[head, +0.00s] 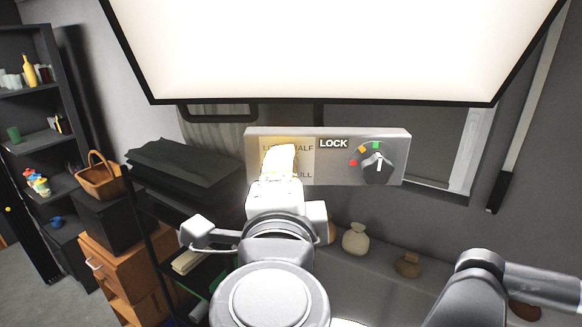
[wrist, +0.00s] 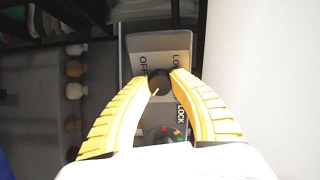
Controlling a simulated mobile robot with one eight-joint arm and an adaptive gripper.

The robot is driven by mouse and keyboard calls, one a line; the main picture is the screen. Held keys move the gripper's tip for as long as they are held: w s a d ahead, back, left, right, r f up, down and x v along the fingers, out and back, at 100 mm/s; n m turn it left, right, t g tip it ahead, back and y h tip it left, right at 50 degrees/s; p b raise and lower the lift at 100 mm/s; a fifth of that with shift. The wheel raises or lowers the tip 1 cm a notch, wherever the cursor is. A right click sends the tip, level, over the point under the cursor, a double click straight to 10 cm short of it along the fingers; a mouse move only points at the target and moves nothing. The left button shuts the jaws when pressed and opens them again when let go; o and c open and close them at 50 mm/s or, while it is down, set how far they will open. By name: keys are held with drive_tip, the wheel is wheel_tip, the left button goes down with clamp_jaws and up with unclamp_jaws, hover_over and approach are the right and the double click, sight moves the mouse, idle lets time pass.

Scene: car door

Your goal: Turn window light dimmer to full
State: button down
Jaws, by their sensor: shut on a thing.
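The grey control panel (head: 340,140) is on the wall below the bright window. Its left part has a light label plate (head: 304,150) with partly hidden words, "HALF" among them. In the head view my gripper (head: 279,160) covers the dimmer knob. In the wrist view the dark round dimmer knob (wrist: 159,82) sits between the yellow fingertips of my gripper (wrist: 160,80), which are shut on it. The words "OFF" and "LO…" show beside it. A small pale mark shows on the knob, but its exact setting is unclear.
A second knob (head: 377,168), by the word "LOCK", has red, orange and green marks and a white pointer facing up. The bright window screen (head: 330,50) is just above the panel. Vases (head: 355,239) stand below; a shelf (head: 30,130) and basket (head: 98,178) are left.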

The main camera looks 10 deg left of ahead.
drive_tip(key=c, duration=1.1)
unclamp_jaws()
drive_tip(key=shift+w, duration=0.1)
drive_tip(key=s+d, duration=0.1)
drive_tip(key=s, duration=1.1)
drive_tip(key=shift+d+r, duration=0.15)
drive_tip(key=shift+r, duration=0.25)
